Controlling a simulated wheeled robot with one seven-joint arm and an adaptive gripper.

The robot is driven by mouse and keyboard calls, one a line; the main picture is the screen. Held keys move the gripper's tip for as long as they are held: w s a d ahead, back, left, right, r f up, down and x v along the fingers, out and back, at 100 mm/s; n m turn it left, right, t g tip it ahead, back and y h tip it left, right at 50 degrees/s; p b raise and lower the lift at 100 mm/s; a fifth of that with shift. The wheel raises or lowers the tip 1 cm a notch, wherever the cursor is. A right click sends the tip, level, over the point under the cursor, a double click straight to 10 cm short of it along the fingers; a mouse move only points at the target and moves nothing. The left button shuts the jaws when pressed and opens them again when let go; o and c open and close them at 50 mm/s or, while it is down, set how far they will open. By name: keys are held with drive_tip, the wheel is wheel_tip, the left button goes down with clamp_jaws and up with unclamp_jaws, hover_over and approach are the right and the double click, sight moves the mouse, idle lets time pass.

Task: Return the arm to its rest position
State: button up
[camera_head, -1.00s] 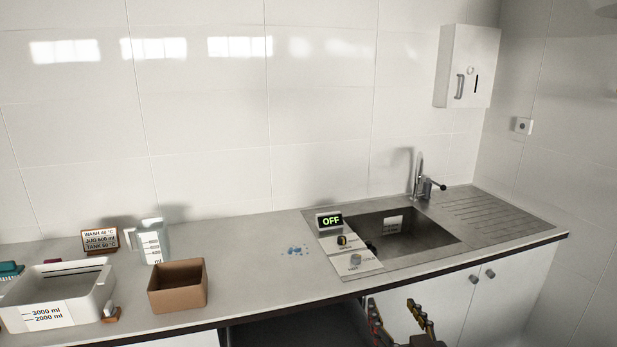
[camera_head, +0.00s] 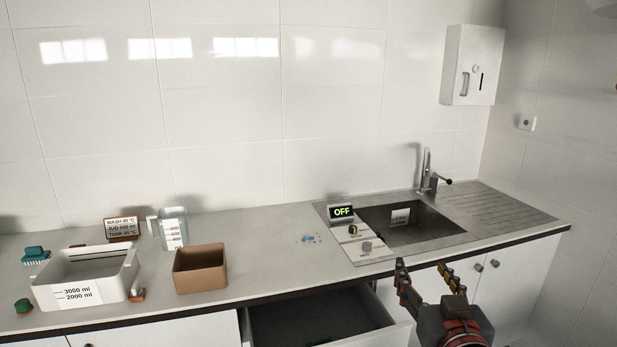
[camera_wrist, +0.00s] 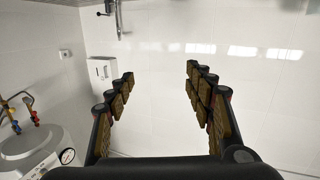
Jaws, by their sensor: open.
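My gripper (camera_head: 430,277) is in the lower right of the head view, in front of the cabinet doors below the sink. Its fingers are spread and nothing is between them. The wrist view also shows my gripper (camera_wrist: 158,80) open and empty, with white tiled wall beyond the fingers. The wrist picture looks upside down, with the tap (camera_wrist: 113,15) hanging from the top edge.
The counter holds a white tub (camera_head: 118,281), a brown box (camera_head: 200,270), a jug (camera_head: 173,230) and a panel reading OFF (camera_head: 342,212) beside the sink (camera_head: 425,233). An open drawer (camera_head: 320,312) juts out left of my gripper. A round tank (camera_wrist: 35,148) shows in the wrist view.

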drive_tip(key=s+a+f+g, duration=0.1)
drive_tip(key=s+f+g, duration=0.5)
drive_tip(key=f, duration=0.6)
drive_tip(key=s+g+p, duration=0.1)
drive_tip(key=s+g, duration=0.1)
drive_tip(key=s, duration=0.5)
drive_tip(key=s+a+f+g+p, duration=0.1)
drive_tip(key=s+g, duration=0.2)
drive_tip(key=s, duration=0.4)
drive_tip(key=shift+a+f+y+p, duration=0.15)
drive_tip(key=shift+a+y+p, duration=0.1)
drive_tip(key=shift+y+p, duration=0.15)
